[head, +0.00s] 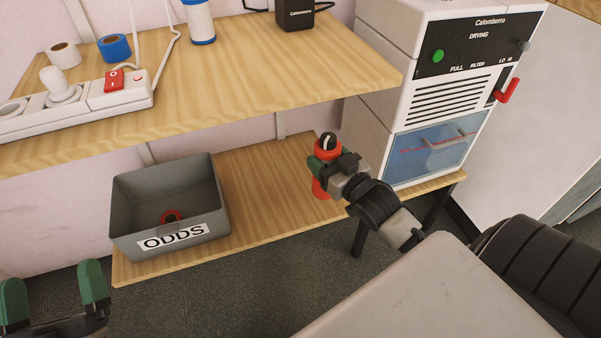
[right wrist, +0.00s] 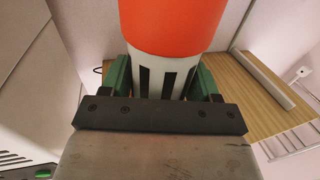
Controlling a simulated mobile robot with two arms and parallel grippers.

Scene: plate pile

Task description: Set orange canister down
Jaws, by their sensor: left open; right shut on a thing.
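The orange canister (head: 320,187) has a black and white top and stands roughly upright over the lower wooden shelf, near its front edge. I cannot tell whether its base touches the shelf. My right gripper (head: 325,167) is shut on it, hiding its middle. In the right wrist view the canister (right wrist: 172,25) shows a wide orange part and a white part with dark slots between the green fingers (right wrist: 162,78). My left gripper (head: 53,291) is open and empty at the lower left, in front of the shelf.
A grey bin labelled ODDS (head: 170,239) stands left on the lower shelf (head: 262,200), with a red ring-like thing (head: 171,215) inside. The shelf between bin and canister is clear. A white drying machine (head: 400,95) stands to the right.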

